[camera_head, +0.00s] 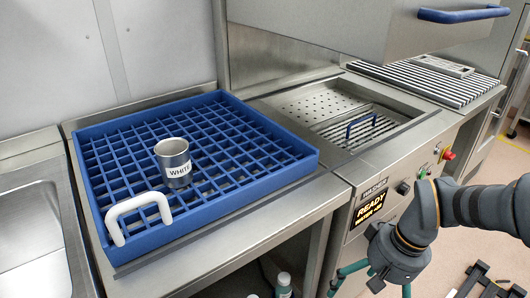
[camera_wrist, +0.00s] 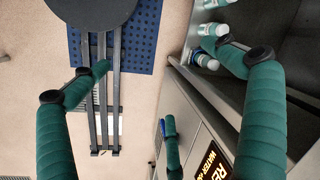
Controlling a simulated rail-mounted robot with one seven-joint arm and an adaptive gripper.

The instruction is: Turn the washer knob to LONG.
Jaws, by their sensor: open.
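The washer's front panel (camera_head: 395,185) is at the right of the head view, below the steel hood. It bears a WASHER label and a lit display (camera_head: 370,208) reading READY, with a smaller line I cannot make out. A small dark round control, apparently the knob (camera_head: 403,188), sits right of the display; its setting and any LONG mark are too small to read. My gripper (camera_head: 370,284) is open and empty, below and in front of the panel, apart from the knob. In the wrist view its teal fingers are spread, and the display (camera_wrist: 216,156) shows at the bottom; no knob is identifiable there.
A red button (camera_head: 448,154) and a green one (camera_head: 422,174) sit further along the panel. A blue rack (camera_head: 215,205) with a metal cup (camera_head: 174,160) labelled WHITE stands on the left counter. Bottles (camera_wrist: 206,60) are under the counter.

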